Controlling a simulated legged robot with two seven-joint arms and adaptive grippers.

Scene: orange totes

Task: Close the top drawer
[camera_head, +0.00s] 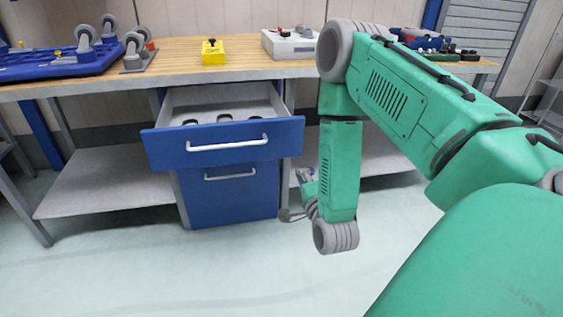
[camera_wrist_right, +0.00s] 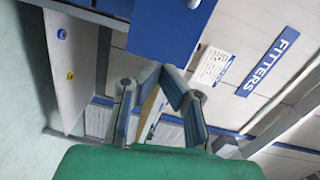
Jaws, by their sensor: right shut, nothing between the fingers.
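The top drawer (camera_head: 166,147) has a blue front with a white bar handle (camera_head: 228,144). It is pulled out, and several dark items lie in its open grey inside. The lower blue drawer (camera_head: 230,199) below it looks shut. My right gripper (camera_head: 287,215) is low, just right of the lower drawer and below the top drawer's front, partly hidden by my green arm. In the right wrist view its fingertips (camera_wrist_right: 162,70) meet with nothing between them, and a blue panel (camera_wrist_right: 172,25) of the drawer unit is beyond them. My left gripper is not in view.
The wooden workbench (camera_head: 130,84) carries a blue tray with casters (camera_head: 60,65), a yellow box (camera_head: 213,53) and a grey box (camera_head: 288,44). A grey shelf (camera_head: 100,180) is left of the drawers. The floor in front is clear.

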